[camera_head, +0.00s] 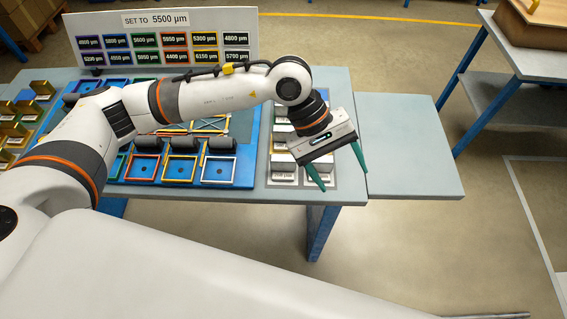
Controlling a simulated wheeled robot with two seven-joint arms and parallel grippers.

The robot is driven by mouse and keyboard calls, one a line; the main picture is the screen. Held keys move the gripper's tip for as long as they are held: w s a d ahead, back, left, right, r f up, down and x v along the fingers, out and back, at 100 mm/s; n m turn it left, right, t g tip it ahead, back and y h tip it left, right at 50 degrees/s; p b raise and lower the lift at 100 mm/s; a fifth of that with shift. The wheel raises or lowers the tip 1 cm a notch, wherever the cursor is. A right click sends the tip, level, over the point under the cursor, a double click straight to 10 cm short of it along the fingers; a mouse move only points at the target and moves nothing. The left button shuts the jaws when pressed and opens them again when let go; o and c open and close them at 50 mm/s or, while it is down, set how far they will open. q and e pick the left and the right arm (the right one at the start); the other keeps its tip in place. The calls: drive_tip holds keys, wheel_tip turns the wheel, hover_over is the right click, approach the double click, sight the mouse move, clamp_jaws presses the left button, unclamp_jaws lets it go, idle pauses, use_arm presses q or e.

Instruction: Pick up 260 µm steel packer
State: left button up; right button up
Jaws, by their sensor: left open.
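Several light steel packers stand on a pale labelled mat (332,186) at the right end of the table. One packer block (283,161) shows left of my gripper, and others are partly hidden behind the gripper and wrist. The labels are too small to read, so I cannot tell which one is 260 µm. My left gripper (344,180) points down over the right edge of the mat, its two green fingers spread apart and nothing visible between them. My right gripper is not in view.
A blue board (243,178) with coloured square trays and dark cylinders lies left of the packers. A sign panel (160,34) reading "SET TO 5500 µm" stands behind. Gold blocks (41,88) sit at far left. The table extension (405,150) at right is bare.

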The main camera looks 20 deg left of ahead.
sight(284, 158)
use_arm(q)
drive_tip(key=w+a+f+m+t+y, duration=0.1)
drive_tip(key=w+a+y, duration=0.25)
drive_tip(key=a, duration=0.35)
drive_tip(key=w+a+m+t+y, duration=0.1)
drive_tip(key=w+a+y, duration=0.25)
drive_tip(key=a, duration=0.25)
drive_tip(key=f+p, duration=0.2)
drive_tip(key=f, duration=0.4)
drive_tip(key=shift+s+f+p, duration=0.2)
drive_tip(key=shift+p, duration=0.2)
wheel_tip(284, 158, down, 5)
drive_tip(key=p, duration=0.3)
drive_tip(key=shift+s+d+r, duration=0.1)
drive_tip(key=shift+r, duration=0.05)
drive_tip(key=shift+f, duration=0.4)
drive_tip(key=c, duration=0.9)
